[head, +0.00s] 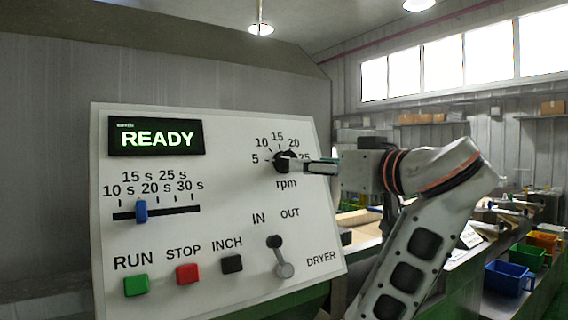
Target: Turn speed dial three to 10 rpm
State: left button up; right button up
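The speed dial (285,161) is a round black knob on the upper right of the white panel. Its scale reads 5, 10, 15, 20 and 25 over the word rpm. The fingers of my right gripper (314,166) reach in from the right and overlap the dial's right edge. I see the fingers edge-on, so their gap and any grip on the dial cannot be told. The dial's pointer is too small to read. My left gripper is not in view.
The panel (220,222) also carries a READY display (156,137), a blue slider (140,212), green RUN (136,285), red STOP (188,274) and black INCH (232,264) buttons, and an IN/OUT lever (284,270) below the dial. Coloured bins (508,278) stand far right.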

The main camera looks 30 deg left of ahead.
aim_at(286, 162)
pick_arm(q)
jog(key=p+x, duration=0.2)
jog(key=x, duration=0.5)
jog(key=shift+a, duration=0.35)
pick_arm(e)
jog(key=shift+s+d+f+g+h, duration=0.2)
jog(key=shift+s+d+f, duration=0.15)
jog(key=shift+d, duration=0.2)
jog(key=shift+s+d+f+g+h, duration=0.1)
jog(key=shift+s+d+f+h, duration=0.1)
jog(key=shift+s+d, duration=0.25)
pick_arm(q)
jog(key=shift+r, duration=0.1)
pick_arm(e)
jog(key=shift+w, duration=0.1)
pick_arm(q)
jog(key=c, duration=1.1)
pick_arm(e)
jog(key=shift+r, duration=0.1)
